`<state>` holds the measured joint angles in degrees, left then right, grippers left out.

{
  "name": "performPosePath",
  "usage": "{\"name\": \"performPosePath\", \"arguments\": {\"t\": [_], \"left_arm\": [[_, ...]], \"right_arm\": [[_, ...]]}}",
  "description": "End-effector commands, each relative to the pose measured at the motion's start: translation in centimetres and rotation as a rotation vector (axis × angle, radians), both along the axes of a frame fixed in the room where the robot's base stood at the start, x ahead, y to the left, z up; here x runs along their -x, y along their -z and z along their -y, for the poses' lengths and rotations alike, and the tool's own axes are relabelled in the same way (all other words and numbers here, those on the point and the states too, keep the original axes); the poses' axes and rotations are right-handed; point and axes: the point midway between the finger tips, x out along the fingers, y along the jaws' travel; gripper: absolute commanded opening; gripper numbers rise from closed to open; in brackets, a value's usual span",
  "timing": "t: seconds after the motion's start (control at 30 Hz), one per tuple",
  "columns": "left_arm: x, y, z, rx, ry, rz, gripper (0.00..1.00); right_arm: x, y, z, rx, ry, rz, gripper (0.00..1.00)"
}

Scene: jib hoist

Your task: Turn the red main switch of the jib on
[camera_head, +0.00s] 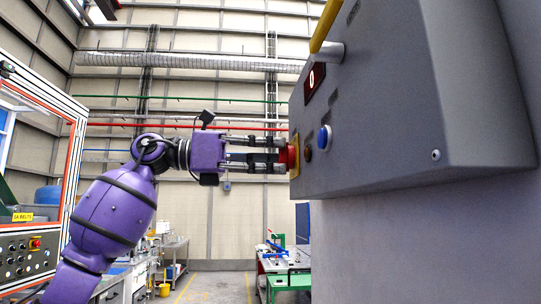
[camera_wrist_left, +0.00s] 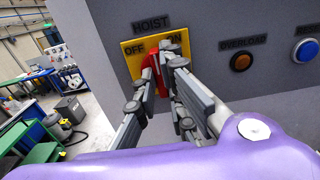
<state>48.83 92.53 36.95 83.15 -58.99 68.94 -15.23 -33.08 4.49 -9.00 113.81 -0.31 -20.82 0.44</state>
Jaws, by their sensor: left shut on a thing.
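The red main switch (camera_wrist_left: 160,75) sits on a yellow plate (camera_wrist_left: 134,58) marked HOIST, OFF and ON, on the face of the grey control box (camera_head: 385,100). In the left wrist view the red handle is tilted and stands between the two fingers. My left gripper (camera_head: 284,156) reaches the switch from the left and is shut on its handle; it also shows in the left wrist view (camera_wrist_left: 160,82). The fingers hide part of the handle and of the plate, and the ON label is partly covered. My right gripper is not in view.
An orange overload lamp (camera_wrist_left: 241,62) and a blue reset button (camera_wrist_left: 305,50) sit right of the switch. A red display (camera_head: 315,80) and a yellow lever (camera_head: 326,25) are higher on the box. A machine cabinet (camera_head: 40,190) stands at left.

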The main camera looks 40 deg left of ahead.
Motion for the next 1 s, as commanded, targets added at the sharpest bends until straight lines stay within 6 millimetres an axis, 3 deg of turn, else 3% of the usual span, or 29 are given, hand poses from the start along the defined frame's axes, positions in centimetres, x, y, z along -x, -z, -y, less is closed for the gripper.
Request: {"name": "performPosePath", "arguments": {"t": [0.53, 0.57, 0.67, 1.0], "left_arm": [[-0.03, 0.07, 0.01, -0.020, 0.000, 0.013, 0.00], [-0.03, 0.07, 0.01, -0.020, 0.000, 0.013, 0.14], [-0.03, 0.06, 0.01, -0.019, 0.000, 0.013, 0.27], [0.09, 0.01, -0.08, -0.016, 0.000, 0.013, 0.28]], "right_arm": [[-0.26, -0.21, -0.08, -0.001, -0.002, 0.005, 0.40], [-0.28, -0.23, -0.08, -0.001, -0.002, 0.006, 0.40], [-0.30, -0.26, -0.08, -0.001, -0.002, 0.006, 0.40], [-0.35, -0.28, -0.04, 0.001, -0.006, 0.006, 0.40]]}}
